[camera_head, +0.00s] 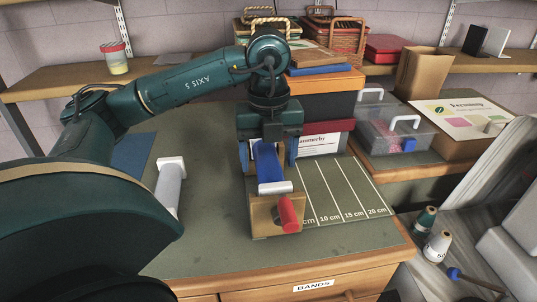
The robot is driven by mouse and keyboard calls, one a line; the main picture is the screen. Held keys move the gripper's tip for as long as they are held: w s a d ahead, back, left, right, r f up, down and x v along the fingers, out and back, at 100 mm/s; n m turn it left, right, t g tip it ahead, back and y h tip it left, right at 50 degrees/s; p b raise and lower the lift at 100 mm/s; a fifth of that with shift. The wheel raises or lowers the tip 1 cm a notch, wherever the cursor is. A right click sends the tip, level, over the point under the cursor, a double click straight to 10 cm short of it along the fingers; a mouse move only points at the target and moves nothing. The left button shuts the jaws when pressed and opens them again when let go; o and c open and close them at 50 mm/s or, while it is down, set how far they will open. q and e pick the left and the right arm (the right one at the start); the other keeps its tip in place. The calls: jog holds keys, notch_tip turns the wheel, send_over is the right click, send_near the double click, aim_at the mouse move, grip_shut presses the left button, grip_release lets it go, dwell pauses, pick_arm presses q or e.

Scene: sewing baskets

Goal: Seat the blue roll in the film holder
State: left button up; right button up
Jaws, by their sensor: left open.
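The blue roll (267,163) with a white end cap (275,187) lies between the blue-tipped fingers of my left gripper (268,153). The gripper is open, one finger on each side of the roll, and comes down from above. The near end cap is at the top of the tan film holder's front plate (263,222). A red cylinder (289,213) sticks out of that plate toward the front. The gripper hides the roll's far end, so I cannot tell whether the roll sits fully in the holder. My right gripper is not in view.
A pale roll with white end caps (169,184) lies left of the holder. A ruled mat (345,196) lies to its right, stacked boxes (325,107) behind. A clear bin (392,128) stands at right. The front of the green tabletop (330,238) is clear.

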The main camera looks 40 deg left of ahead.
pick_arm(q)
jog(key=shift+r, duration=0.25)
notch_tip(320, 180, up, 5)
jog(key=shift+f+p, duration=0.2)
jog(key=shift+p, duration=0.4)
notch_tip(320, 180, up, 8)
jog(key=p, duration=0.4)
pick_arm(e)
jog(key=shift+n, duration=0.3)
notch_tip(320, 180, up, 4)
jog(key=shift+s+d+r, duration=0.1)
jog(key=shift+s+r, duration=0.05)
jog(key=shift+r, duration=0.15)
